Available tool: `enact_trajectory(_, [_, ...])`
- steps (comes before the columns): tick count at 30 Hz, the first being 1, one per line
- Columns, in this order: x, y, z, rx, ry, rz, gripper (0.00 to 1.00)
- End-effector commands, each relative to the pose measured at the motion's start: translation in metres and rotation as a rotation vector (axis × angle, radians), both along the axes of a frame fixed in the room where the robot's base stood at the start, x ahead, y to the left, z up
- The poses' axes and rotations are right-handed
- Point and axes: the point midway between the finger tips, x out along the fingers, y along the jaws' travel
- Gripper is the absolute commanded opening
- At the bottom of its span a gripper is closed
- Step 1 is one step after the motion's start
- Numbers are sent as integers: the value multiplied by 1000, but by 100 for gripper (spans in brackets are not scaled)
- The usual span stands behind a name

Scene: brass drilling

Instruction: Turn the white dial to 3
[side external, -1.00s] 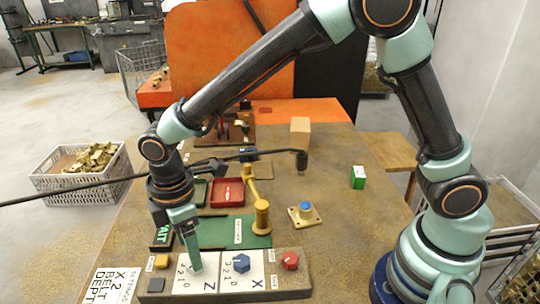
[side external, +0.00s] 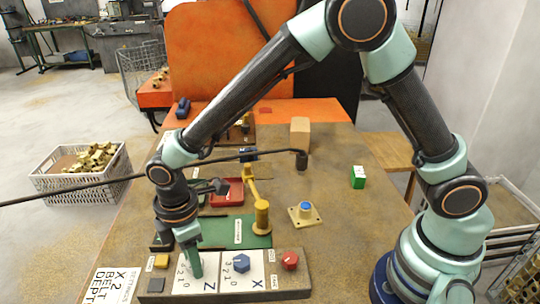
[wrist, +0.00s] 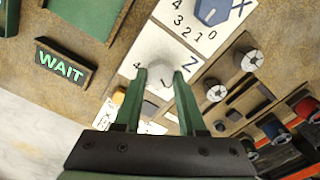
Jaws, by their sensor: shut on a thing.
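The white dial (wrist: 157,79) sits on the white card marked Z, with numbers around it, in the wrist view. My gripper (wrist: 160,72) is shut on it, one green finger on each side. In the side view my gripper (side external: 196,268) points down onto the Z card (side external: 207,286) and hides most of the dial. I cannot read which number the dial points at.
A blue dial (side external: 241,263) on the X card and a red knob (side external: 289,260) stand to the right on the same panel. A lit WAIT sign (wrist: 60,63) lies nearby. A blue button (side external: 305,207) and a yellow post (side external: 262,217) stand behind.

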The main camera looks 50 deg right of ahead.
Motion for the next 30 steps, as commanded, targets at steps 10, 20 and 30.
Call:
enact_trajectory(10, [0, 0, 1, 0, 0, -105, 0])
enact_trajectory(20, [1, 0, 1, 0, 0, -382, 0])
enact_trajectory(30, [1, -1, 1, 0, 0, -706, 0])
